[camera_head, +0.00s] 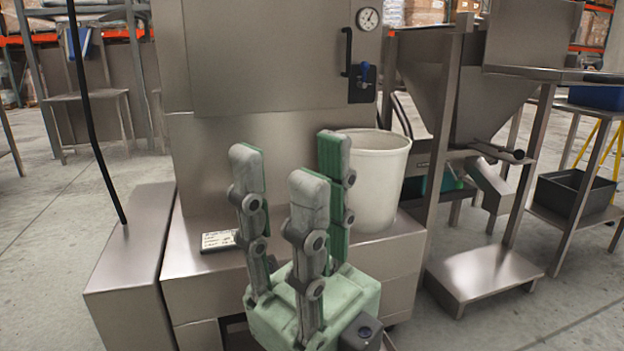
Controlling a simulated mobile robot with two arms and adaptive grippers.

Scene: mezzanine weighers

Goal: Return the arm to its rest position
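My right gripper (293,165) is in the lower middle of the head view. It has a pale green palm and three grey fingers with green pads, pointing up. The fingers stand apart with nothing between them, so it is open and empty. It is in front of a steel machine and to the left of a white bucket (378,185). One finger overlaps the bucket's left edge in the picture; a gap between them cannot be judged. My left gripper is not in view.
The bucket stands on the steel machine's ledge (405,245), with a small label card (217,240) at left. A steel cabinet (260,60) with a gauge rises behind. A steel hopper (470,90) and a shelf with a dark bin (572,192) are right. Open floor lies left.

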